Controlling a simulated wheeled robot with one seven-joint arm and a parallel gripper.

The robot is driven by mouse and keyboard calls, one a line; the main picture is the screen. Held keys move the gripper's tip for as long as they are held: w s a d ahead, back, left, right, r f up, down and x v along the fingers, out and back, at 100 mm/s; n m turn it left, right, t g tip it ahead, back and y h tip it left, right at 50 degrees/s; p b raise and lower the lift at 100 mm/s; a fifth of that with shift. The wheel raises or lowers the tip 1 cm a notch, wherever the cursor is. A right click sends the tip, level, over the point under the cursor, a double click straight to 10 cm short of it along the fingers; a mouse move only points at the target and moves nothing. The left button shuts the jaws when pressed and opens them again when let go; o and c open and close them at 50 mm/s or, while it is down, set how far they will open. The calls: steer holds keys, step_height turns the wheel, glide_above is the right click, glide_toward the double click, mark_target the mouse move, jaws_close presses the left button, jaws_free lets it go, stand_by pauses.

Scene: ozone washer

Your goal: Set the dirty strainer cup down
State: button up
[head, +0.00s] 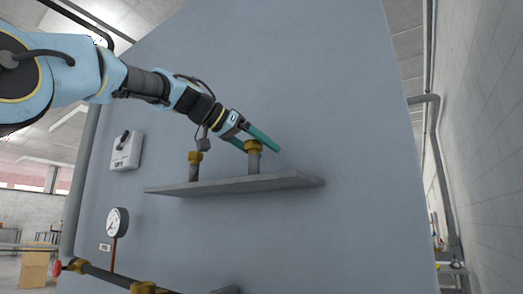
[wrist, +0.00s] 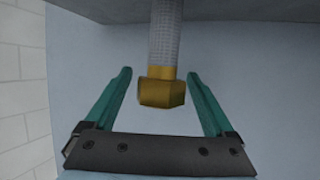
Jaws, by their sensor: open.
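A strainer cup with a brass hex cap and a grey mesh body (head: 254,163) stands upright on the grey shelf (head: 293,182), towards its right end. My gripper (head: 262,148) reaches down from the upper left, with its teal fingers on either side of the brass cap. In the wrist view, the cup's brass cap (wrist: 161,92) is between the spread fingers of my gripper (wrist: 158,76), with a gap on both sides. A second similar cup (head: 194,168) stands further left on the shelf. I cannot tell from the pictures which cup is dirty.
A blue-grey wall panel (head: 345,120) rises behind the shelf. A white switch box (head: 126,151) and a round gauge (head: 117,221) are at the left. Pipes with brass fittings (head: 143,287) run below. The shelf's right end is bare.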

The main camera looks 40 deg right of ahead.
steer(key=b+v, duration=0.3)
steer(key=v, duration=0.8)
steer(key=shift+a, duration=0.35)
steer(key=shift+a, duration=0.1)
